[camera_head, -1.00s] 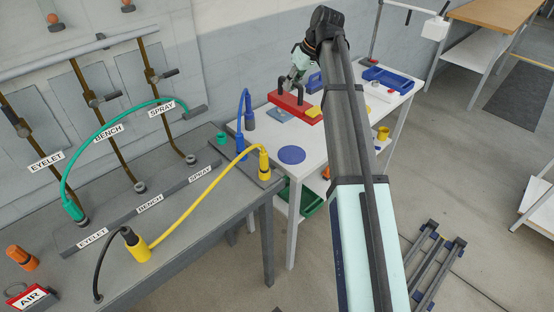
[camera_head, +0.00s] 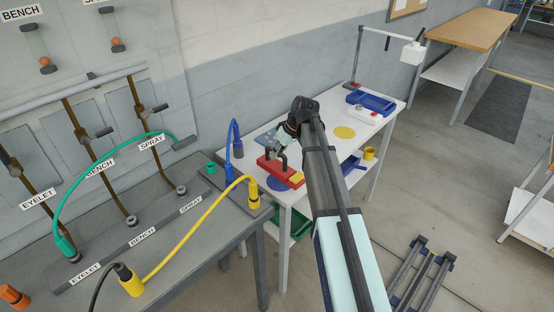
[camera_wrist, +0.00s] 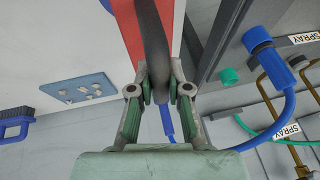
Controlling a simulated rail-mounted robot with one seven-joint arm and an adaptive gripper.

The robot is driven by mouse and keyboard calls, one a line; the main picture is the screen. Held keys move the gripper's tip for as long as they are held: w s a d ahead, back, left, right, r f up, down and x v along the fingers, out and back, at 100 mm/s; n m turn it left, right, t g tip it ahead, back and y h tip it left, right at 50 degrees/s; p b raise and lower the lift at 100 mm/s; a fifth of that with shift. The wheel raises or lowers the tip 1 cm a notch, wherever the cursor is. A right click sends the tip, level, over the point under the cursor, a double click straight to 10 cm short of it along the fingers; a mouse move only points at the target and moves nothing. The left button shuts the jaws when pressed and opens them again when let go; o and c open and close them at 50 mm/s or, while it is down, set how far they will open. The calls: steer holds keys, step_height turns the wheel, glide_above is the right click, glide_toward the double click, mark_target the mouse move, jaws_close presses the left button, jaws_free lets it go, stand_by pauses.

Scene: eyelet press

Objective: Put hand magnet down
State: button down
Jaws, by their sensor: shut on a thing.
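The hand magnet (camera_head: 279,171) is a red block with a black arched handle and a yellow end. My gripper (camera_head: 285,157) is shut on the handle (camera_wrist: 152,45), which stands between its fingers in the wrist view (camera_wrist: 160,95). The magnet is over a blue round spot (camera_head: 272,184) at the near end of the white table (camera_head: 310,157) and hides part of it. I cannot tell if it touches the tabletop. The red body (camera_wrist: 128,28) is partly hidden by the handle and fingers in the wrist view.
A blue-grey plate with small metal pieces (camera_wrist: 78,90) lies behind the magnet. A blue brush (camera_wrist: 15,122) is farther off. A yellow round spot (camera_head: 344,132) is bare. A blue tray (camera_head: 371,102) is at the far end. The grey bench with hoses (camera_head: 150,245) is left.

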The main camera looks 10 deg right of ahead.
mark_target(274, 165)
steer(key=shift+f+p, duration=0.5)
steer(key=shift+f, duration=1.5)
steer(key=shift+f, duration=0.1)
steer(key=c, duration=1.1)
jaws_free()
steer(key=b+v, duration=0.3)
steer(key=v, duration=0.9)
